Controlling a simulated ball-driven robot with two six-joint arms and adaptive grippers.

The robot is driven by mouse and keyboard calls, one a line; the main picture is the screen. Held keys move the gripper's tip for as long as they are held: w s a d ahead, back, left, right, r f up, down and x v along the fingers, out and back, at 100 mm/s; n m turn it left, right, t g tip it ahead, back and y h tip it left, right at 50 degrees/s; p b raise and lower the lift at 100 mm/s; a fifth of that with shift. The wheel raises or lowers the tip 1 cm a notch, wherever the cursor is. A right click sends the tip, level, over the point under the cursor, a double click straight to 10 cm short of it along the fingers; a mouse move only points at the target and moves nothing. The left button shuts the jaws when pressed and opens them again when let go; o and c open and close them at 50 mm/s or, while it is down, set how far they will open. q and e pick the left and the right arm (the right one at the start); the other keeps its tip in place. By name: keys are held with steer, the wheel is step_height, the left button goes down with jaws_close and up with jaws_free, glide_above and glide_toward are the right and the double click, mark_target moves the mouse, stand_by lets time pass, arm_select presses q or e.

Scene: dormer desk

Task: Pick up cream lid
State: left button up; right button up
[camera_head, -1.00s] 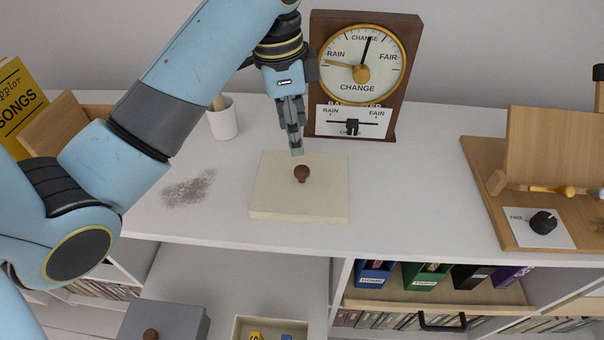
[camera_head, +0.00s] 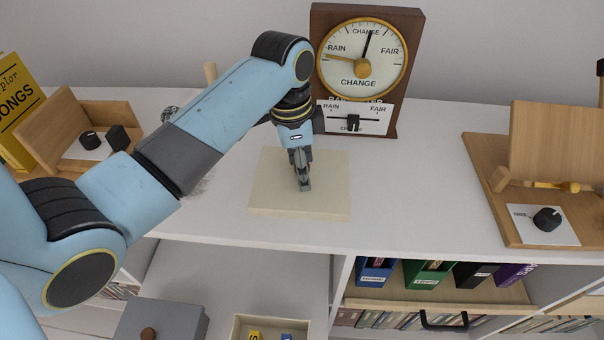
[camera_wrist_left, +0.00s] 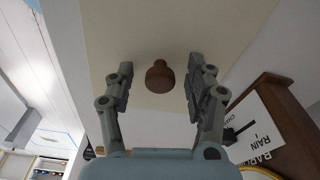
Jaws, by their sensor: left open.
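The cream lid (camera_head: 270,198) is a flat square that lies on the white desk in front of the barometer. Its round brown knob (camera_wrist_left: 160,76) shows in the left wrist view, between the two open fingers and a little beyond their tips. My left gripper (camera_head: 304,187) is above the middle of the lid, pointing down, and hides the knob in the head view. In the left wrist view the left gripper (camera_wrist_left: 160,72) is open and empty, with a gap on both sides of the knob. My right gripper is not in view.
A wooden barometer (camera_head: 395,80) stands behind the lid. A wooden stand with a black dial (camera_head: 547,219) is at the right. A grey box (camera_head: 160,322) and an open tray (camera_head: 240,330) sit on the lower shelf. The desk right of the lid is clear.

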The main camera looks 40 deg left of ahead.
arm_select(q)
steer(key=shift+c, duration=0.2)
jaws_close()
steer(key=shift+r, duration=0.1)
